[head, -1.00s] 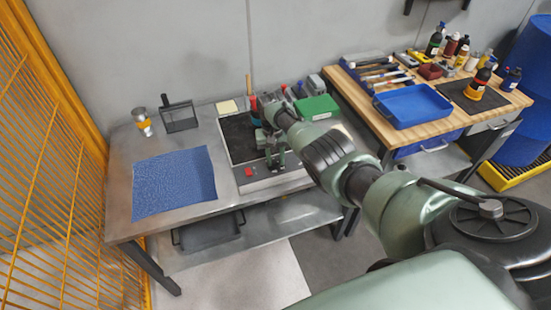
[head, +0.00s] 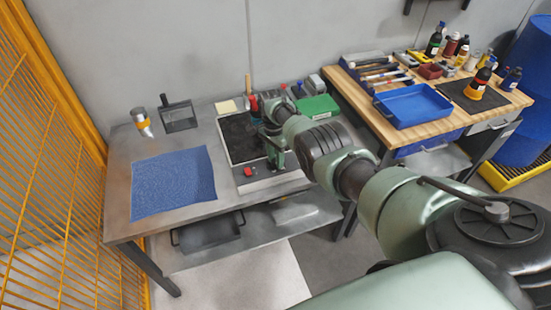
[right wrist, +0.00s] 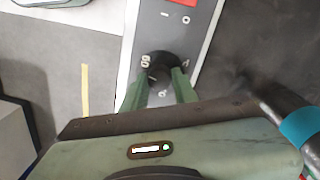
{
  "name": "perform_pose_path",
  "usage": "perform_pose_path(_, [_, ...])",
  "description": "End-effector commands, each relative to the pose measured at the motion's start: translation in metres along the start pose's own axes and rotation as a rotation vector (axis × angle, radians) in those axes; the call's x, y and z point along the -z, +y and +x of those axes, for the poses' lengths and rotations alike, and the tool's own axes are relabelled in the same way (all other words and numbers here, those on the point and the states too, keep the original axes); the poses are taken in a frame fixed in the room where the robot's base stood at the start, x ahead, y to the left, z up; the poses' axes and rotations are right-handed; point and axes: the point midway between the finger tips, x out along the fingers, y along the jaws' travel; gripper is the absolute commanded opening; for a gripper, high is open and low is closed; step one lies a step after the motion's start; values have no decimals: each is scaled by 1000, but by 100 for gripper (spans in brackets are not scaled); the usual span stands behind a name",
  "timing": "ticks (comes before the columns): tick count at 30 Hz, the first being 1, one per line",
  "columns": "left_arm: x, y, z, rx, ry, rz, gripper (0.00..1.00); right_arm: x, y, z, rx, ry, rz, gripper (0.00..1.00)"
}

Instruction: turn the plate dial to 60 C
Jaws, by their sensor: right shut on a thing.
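The plate (head: 240,143) is a dark flat top with a grey front panel on the metal bench. A red switch (head: 248,172) sits on the panel; its edge also shows in the right wrist view (right wrist: 185,2). In the head view my right gripper (head: 278,165) is over the front panel and hides the dial. My left gripper is not in view.
A blue mat (head: 174,182) lies left of the plate. A cup with an orange band (head: 143,125) and a dark pan-like thing (head: 180,117) stand behind it. A green box (head: 318,107) is at the back right. A wooden table (head: 440,112) stands to the right.

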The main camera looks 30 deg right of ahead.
Motion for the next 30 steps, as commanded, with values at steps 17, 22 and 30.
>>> perform_pose_path(17, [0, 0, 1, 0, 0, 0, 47, 2, -2, -3, 8, -12, 318, 0])
perform_pose_path(22, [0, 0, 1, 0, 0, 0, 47, 3, -2, -4, 8, -13, 342, 0])
perform_pose_path(30, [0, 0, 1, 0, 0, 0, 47, 3, -2, -4, 9, -15, 348, 0])
